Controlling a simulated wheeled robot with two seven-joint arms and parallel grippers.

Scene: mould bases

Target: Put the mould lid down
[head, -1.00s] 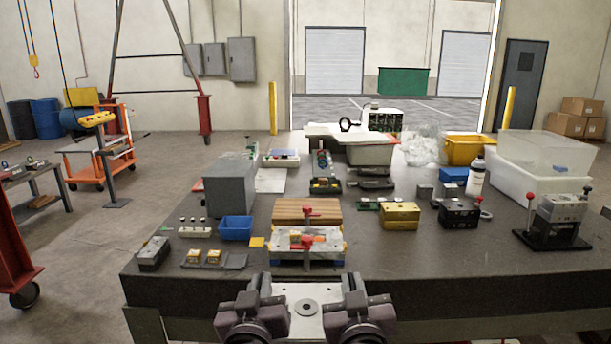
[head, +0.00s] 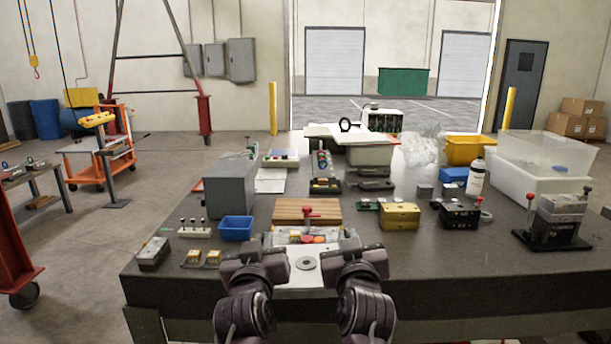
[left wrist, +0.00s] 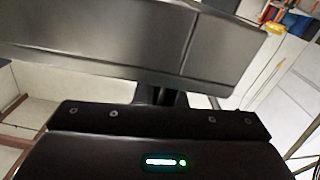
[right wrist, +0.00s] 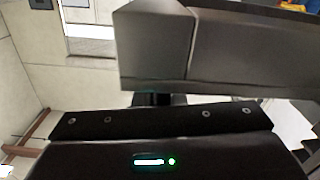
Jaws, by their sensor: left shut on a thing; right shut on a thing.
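The mould lid is a pale flat plate (head: 306,280) with a round ring in its middle, held level between my grippers in the head view. My left gripper (head: 262,250) is shut on its left side. My right gripper (head: 351,250) is shut on its right side. I cannot tell whether the lid touches anything below. Both wrist views show mostly dark gripper housing and a grey block, with no clear contact.
Beyond the mould base lies a wooden board (head: 307,210). A blue bin (head: 236,229) and small brass parts (head: 200,257) stand to the left. A brass block (head: 400,216) and a black block (head: 459,215) stand to the right. The table's front right (head: 450,270) is clear.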

